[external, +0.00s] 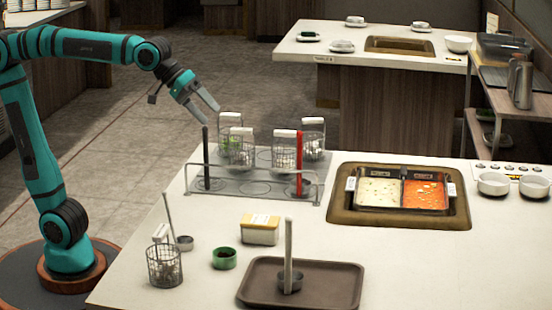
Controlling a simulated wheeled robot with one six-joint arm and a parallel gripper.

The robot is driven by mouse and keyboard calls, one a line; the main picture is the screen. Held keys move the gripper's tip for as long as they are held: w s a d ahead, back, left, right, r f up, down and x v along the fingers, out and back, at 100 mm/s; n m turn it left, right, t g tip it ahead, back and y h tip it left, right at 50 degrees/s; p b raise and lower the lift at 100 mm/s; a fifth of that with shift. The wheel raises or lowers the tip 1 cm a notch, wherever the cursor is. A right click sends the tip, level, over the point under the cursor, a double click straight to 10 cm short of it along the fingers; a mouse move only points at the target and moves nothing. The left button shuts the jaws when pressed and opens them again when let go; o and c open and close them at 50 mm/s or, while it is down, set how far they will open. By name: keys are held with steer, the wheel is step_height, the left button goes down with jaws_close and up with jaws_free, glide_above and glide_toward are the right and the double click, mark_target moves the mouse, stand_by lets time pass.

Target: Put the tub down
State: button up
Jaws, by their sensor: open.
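A tub (260,231), a small box with pale sides and a yellow and white top, sits upright on the white counter (215,285), left of centre. My gripper (208,113) is open and empty. It hangs in the air up and to the left of the tub in the picture, apart from it. Its fingers point down and to the right, just above the top of a black upright handle (206,160) at the metal rack (250,187). I cannot tell whether a finger touches that handle.
Several wire baskets (284,152) and a red handle (299,160) stand at the rack. A two-part pot (403,209) is sunk in the counter. A brown tray (335,285) holds an upright-handled ladle (289,255). A green cup (224,259) and wire basket (164,268) stand front left.

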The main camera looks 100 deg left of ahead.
steer(key=s+a+r+m+t, duration=0.2)
steer(key=s+m, duration=0.1)
steer(key=s, duration=0.4)
steer(key=s+a+r+m+t, duration=0.1)
steer(key=s+r+m+t, duration=0.1)
steer(key=s, duration=0.4)
steer(key=s+a+r+m+t+y, duration=0.1)
steer(key=s+a+m+t, duration=0.1)
steer(key=s, duration=0.5)
steer(key=shift+s+a+r+m+t, duration=0.35)
steer(key=shift+m+t, duration=0.45)
steer(key=shift+t, duration=0.4)
